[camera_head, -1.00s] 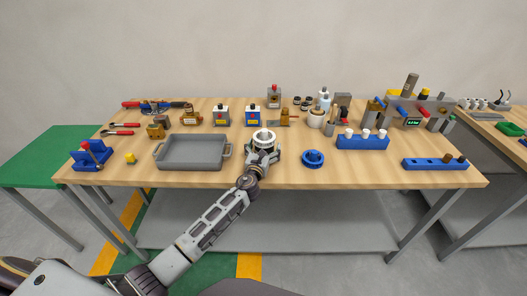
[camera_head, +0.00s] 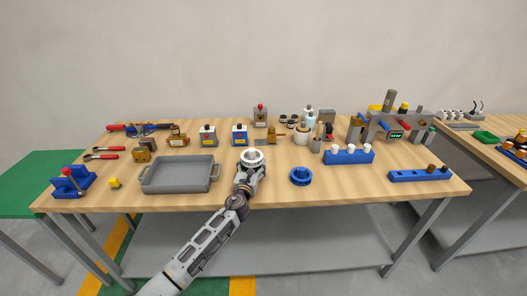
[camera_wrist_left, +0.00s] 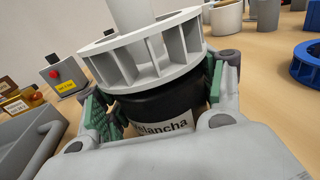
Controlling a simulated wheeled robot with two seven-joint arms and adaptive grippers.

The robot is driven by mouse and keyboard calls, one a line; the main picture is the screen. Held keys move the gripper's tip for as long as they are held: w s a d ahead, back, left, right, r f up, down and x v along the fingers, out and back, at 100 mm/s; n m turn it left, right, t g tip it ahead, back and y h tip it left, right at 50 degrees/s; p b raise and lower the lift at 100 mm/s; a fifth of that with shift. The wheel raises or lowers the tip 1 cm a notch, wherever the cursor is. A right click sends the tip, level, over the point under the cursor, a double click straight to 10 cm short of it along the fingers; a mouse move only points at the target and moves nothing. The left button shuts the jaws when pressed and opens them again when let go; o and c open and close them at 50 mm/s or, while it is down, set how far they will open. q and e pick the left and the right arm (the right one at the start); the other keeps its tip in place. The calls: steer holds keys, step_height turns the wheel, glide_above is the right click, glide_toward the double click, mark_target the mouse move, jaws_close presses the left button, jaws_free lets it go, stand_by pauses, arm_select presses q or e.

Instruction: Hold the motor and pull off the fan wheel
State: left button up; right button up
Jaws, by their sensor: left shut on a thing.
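My left gripper (camera_head: 250,167) is shut on the motor (camera_wrist_left: 165,103), a black cylinder with a white label, at the front middle of the table. In the left wrist view its green-padded fingers (camera_wrist_left: 160,108) press on both sides of the motor. The white, finned fan wheel (camera_wrist_left: 145,62) sits on top of the motor, slightly tilted in that view. A pale cylinder rises at the wheel's middle. The wheel also shows in the head view (camera_head: 252,155) as a white ring above the gripper. The motor's underside is hidden. My right gripper is not in view.
A grey tray (camera_head: 179,187) lies left of the gripper. Blue blocks with pegs (camera_head: 348,157) stand farther right. Small boxes and tools line the back. Bare wood lies between the gripper and the blue holder.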

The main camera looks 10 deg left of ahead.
arm_select(q)
steer(key=o, duration=1.1)
steer(key=shift+c, duration=0.2)
steer(key=shift+s, duration=0.2)
steer(key=shift+s+d, duration=0.15)
steer(key=shift+s, duration=2.75)
steer(key=shift+s+d, duration=0.15)
steer(key=shift+s, duration=2.75)
steer(key=shift+s+f, duration=0.1)
